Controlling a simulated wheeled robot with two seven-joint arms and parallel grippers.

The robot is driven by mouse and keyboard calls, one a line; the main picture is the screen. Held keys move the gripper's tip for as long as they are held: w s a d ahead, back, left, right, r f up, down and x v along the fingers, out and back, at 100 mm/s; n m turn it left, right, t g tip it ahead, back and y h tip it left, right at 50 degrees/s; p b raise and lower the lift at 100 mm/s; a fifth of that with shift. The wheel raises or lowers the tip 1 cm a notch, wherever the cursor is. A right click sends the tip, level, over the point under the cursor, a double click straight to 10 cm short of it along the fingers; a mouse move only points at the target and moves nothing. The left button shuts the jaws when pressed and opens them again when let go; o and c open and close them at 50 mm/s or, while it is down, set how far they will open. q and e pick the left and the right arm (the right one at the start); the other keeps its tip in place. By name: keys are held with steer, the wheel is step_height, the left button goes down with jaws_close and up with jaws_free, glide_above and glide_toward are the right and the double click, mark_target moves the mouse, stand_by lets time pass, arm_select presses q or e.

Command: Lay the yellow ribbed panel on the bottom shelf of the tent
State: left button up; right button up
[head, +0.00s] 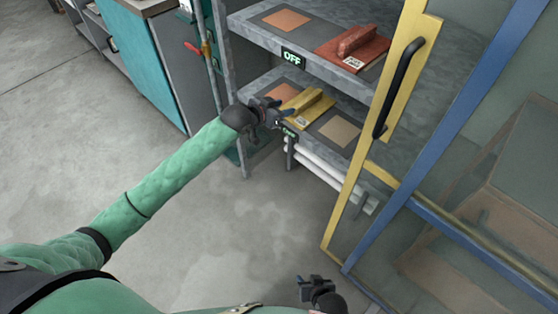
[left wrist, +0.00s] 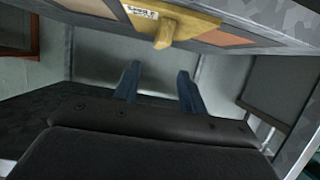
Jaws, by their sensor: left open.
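My left gripper (head: 277,113) is at the front edge of that shelf, just left of the panel. In the left wrist view its two fingers (left wrist: 158,84) are apart with nothing between them. My right gripper (head: 312,286) is low at the bottom of the head view, away from the shelves; its finger gap is unclear.
A red panel (head: 352,50) with a handle lies on the upper shelf (head: 262,32), whose front display (head: 293,57) reads OFF. The tent's yellow-framed door (head: 365,150) with a black handle stands right of the shelves. White tubes (head: 325,172) run below. The floor in front is clear.

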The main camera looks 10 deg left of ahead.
arm_select(q)
steer(key=s+d+f+n+g+y, duration=0.1)
steer(key=s+d+f+n, duration=0.1)
steer(key=s+f, duration=1.25)
steer(key=s+d+f+n+g+y, duration=0.2)
steer(key=s+f, duration=1.2)
steer(key=f, duration=0.1)
steer(key=s+f, duration=0.3)
steer(key=s, duration=0.4)
steer(key=s+f+n+g+y, duration=0.1)
steer(key=s+f, duration=0.3)
steer(key=s, duration=0.3)
steer(key=shift+a, duration=0.15)
arm_select(e)
steer(key=shift+w+r, duration=0.1)
steer(key=shift+w, duration=0.2)
arm_select(q)
steer(key=shift+w, duration=0.1)
